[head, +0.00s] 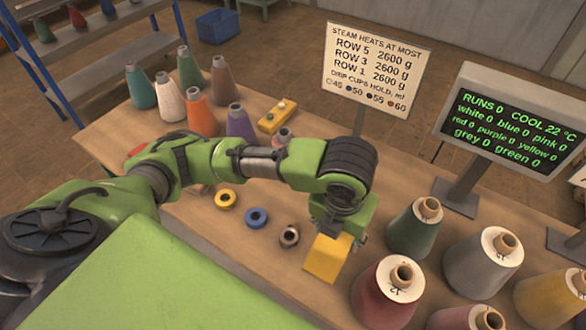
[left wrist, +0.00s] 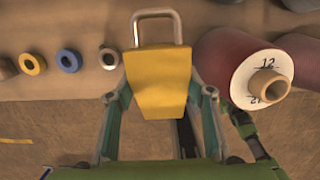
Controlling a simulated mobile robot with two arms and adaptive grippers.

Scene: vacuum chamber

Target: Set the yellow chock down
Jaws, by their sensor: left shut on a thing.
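The yellow chock (head: 328,258) is a blocky yellow piece held by my left gripper (head: 340,236) near the table's front edge. The left wrist view shows the chock (left wrist: 157,85) between the two fingers, with a metal loop handle (left wrist: 155,15) at its far end. The gripper is shut on it. In that view the chock overlaps the tabletop and its edge, with floor below. I cannot tell whether its underside touches the table. My right gripper is in neither view.
Large spools, including a red one (head: 388,292) and a green one (head: 414,228), stand close right of the chock. Small rings, including yellow (head: 227,199) and blue (head: 256,218), lie to its left. A sign (head: 376,68) and a display (head: 514,120) stand behind. Cones fill the back left.

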